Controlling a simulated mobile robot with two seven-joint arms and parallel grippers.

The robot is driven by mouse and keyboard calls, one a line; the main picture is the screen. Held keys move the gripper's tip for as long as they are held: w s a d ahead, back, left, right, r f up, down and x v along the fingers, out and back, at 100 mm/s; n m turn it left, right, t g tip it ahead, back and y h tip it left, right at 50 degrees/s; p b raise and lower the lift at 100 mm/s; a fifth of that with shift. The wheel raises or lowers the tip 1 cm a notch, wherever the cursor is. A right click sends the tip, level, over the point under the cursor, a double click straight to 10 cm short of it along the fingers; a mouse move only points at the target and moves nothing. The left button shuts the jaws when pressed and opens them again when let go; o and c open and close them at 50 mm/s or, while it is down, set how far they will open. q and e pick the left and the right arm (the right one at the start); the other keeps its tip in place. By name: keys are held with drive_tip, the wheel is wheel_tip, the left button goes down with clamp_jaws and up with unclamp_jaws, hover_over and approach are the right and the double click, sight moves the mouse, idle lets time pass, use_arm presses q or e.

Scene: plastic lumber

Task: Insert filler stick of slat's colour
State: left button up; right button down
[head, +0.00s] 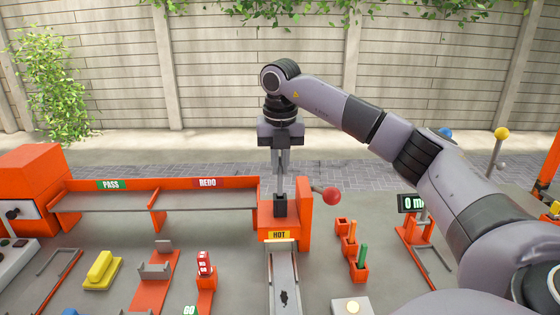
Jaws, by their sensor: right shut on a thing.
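My right gripper (280,167) is above the orange station marked HOT (307,215), pointing down. It is shut on a thin grey stick (281,185), which is upright between the fingers and the black block (280,205) on the station. I cannot tell how far the stick's lower end is inside the block. A light grey slat (283,268) lies in front of the station, with a dark mark (284,297) on it. To the right, an orange stick (351,232) and a green stick (362,253) stand in orange holders; the back holder (342,225) looks empty. My left gripper is out of view.
A lever with a red ball knob (332,196) juts right from the station. Left are the PASS and REDO shelf (110,203), a yellow block (101,270), an orange stand (155,280) and a red device (204,264). A display (411,203) stands right.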

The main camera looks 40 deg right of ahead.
sight(280, 194)
drive_tip(key=shift+f+b, duration=1.25)
drive_tip(key=shift+f, duration=1.2)
idle(0.4)
drive_tip(key=c, duration=1.1)
unclamp_jaws()
drive_tip(key=shift+r, duration=0.1)
drive_tip(key=shift+s+a+r, duration=0.1)
drive_tip(key=shift+r, duration=1.05)
drive_tip(key=shift+s+a+r, duration=0.1)
drive_tip(key=shift+s+r, duration=0.05)
drive_tip(key=shift+r, duration=1.05)
drive_tip(key=shift+s+a+r, duration=0.1)
drive_tip(key=shift+r, duration=1.05)
